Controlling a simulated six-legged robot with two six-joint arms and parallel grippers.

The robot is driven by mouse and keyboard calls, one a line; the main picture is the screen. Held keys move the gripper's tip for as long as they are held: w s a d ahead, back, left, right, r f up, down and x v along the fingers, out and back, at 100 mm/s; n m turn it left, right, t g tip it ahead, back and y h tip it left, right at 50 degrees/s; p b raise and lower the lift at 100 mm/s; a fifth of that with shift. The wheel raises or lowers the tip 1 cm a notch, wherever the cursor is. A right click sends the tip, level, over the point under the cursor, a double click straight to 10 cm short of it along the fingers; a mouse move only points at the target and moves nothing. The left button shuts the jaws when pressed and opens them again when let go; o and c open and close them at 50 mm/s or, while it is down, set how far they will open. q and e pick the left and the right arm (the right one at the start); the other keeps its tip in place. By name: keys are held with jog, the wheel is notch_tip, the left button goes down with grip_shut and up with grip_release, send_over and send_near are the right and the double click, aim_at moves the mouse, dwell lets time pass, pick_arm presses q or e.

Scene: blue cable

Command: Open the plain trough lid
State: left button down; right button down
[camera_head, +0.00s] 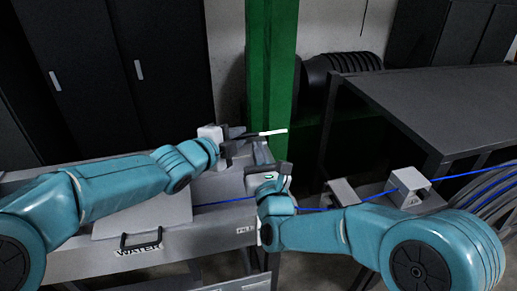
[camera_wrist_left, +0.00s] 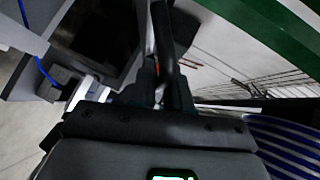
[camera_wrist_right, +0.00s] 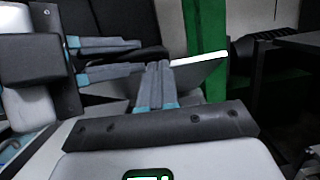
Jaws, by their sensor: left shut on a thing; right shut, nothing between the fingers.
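The long grey trough (camera_head: 210,231) runs across the lower left of the head view. My left gripper (camera_head: 238,138) is at its far right end. In the left wrist view its fingers (camera_wrist_left: 163,82) are shut around a dark bar, which looks like a handle. In the right wrist view a grey panel (camera_wrist_right: 205,80) with a white edge stands tilted beyond the left fingers; it appears to be the plain lid, partly raised. Its hinge is hidden. My right gripper (camera_head: 270,177) is shut and empty over the trough's right end; its closed fingers show in the right wrist view (camera_wrist_right: 157,88).
A lid with a black handle (camera_head: 141,240) and a WATER label lies nearer. A blue cable (camera_head: 311,210) runs past grey blocks (camera_head: 408,187) to a coil (camera_head: 490,195) at right. A green post (camera_head: 271,70) stands behind; a dark table (camera_head: 440,105) is at right.

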jog(key=shift+w+r, duration=0.15)
jog(key=shift+r, duration=0.1)
